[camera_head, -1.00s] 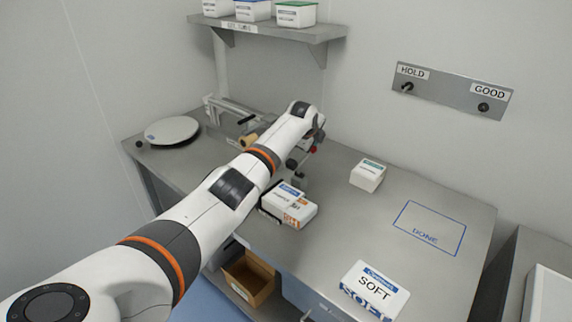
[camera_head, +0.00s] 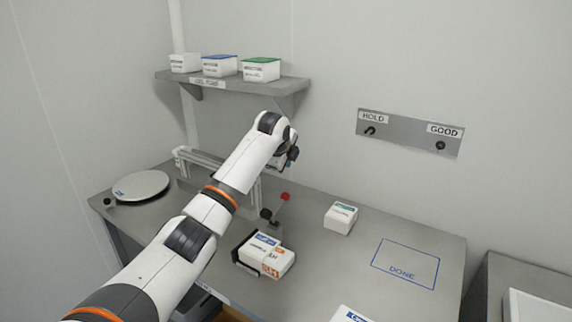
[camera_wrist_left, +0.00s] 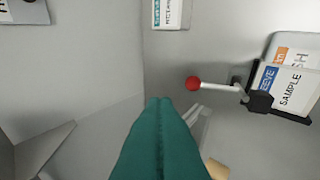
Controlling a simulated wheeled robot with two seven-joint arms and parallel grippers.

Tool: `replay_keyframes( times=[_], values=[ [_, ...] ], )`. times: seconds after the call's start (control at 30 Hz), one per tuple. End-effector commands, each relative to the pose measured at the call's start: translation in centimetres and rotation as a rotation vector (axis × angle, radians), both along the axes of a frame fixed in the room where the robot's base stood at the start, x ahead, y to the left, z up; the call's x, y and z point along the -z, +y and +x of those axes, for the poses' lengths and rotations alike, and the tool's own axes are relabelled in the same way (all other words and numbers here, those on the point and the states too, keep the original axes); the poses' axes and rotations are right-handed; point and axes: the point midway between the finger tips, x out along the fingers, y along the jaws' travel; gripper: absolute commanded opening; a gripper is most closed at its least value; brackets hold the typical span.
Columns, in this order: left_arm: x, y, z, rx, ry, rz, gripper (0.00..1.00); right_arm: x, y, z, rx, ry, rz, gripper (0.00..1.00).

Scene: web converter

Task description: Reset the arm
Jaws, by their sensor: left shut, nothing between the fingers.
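My left arm comes in from the left in the head view and ends at my left gripper (camera_head: 291,156), partly hidden by its own wrist, above the back of the grey table (camera_head: 330,285). In the left wrist view its teal fingers (camera_wrist_left: 161,102) are pressed together with nothing between them. Below them is a lever with a red knob (camera_wrist_left: 193,83), which also shows in the head view (camera_head: 285,196). The fingers appear apart from it. My right gripper is not in view.
A white sample box (camera_head: 267,256) sits by the lever. A small white box (camera_head: 341,217) stands near the blue DONE outline (camera_head: 405,263). A round plate (camera_head: 141,186) is at the left. A wall shelf (camera_head: 230,84) holds three boxes. A HOLD/GOOD panel (camera_head: 410,133) is on the wall.

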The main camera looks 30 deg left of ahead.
Motion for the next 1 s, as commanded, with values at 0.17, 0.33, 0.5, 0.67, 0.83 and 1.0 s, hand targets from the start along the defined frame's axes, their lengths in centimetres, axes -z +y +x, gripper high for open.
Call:
replay_keyframes(
  times=[0.17,0.33,0.5,0.67,0.83,1.0],
  values=[
    [-0.4,-0.1,-0.1,0.0,0.0,0.0,0.0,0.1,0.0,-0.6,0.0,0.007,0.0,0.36],
    [-0.4,-0.1,-0.1,0.0,0.0,0.0,0.0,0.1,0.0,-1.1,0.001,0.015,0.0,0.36],
    [-0.4,-0.1,-0.1,0.0,0.0,0.0,0.0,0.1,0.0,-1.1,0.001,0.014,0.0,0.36],
    [0.9,-0.7,-0.4,-0.004,0.009,-0.009,0.0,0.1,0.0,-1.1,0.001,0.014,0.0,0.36],
    [8.0,-4.9,-3.0,-0.046,0.05,-0.079,0.0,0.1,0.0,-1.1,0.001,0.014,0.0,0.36],
    [17.4,-10.7,-9.9,-0.159,0.104,-0.223,0.0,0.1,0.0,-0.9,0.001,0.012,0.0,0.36]
  ],
)
